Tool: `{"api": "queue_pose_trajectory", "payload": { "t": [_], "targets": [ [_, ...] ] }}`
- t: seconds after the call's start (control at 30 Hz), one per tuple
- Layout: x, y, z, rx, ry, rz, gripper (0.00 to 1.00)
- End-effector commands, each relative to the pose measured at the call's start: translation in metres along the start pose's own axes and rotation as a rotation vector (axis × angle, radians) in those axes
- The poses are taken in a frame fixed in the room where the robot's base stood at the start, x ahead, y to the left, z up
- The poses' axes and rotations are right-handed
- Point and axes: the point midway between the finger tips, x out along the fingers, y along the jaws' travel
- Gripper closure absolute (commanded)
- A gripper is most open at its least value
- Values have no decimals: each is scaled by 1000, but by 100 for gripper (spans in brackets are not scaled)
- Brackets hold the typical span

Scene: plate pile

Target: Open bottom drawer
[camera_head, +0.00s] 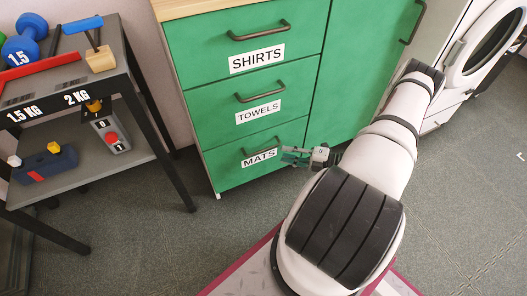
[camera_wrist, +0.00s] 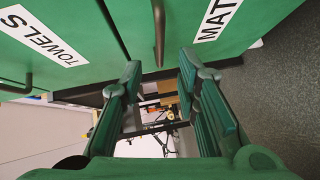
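The bottom drawer (camera_head: 232,174) is the lowest of the green cabinet's three drawers. Its label reads MATS (camera_head: 259,158), and its front looks flush with the drawers above. Its dark bar handle (camera_head: 262,146) shows partly above the label. My gripper (camera_head: 288,154) is at the right end of this drawer front. In the wrist view, my green gripper fingers (camera_wrist: 159,68) are apart. The bottom handle (camera_wrist: 158,32) lies in the gap between the fingertips in the picture. I cannot tell whether a finger touches it.
The SHIRTS drawer (camera_head: 244,42) and TOWELS drawer (camera_head: 247,100) above look shut. A green cabinet door (camera_head: 357,70) is to their right, then a white washer (camera_head: 478,50). A dark shelf (camera_head: 95,177) with weights and tools stands at the left. Floor in front of the drawers is clear.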

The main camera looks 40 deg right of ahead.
Motion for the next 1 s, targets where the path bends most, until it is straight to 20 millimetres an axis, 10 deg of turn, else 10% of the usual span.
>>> {"api": "queue_pose_trajectory", "payload": {
  "t": [0.5, 0.93, 1.0],
  "targets": [
    [87, -1, -1, -1, 2, -1, 70],
    [95, 0, 0, -2, 1, -1, 70],
    [95, 0, 0, -2, 1, -1, 86]
  ]
}}
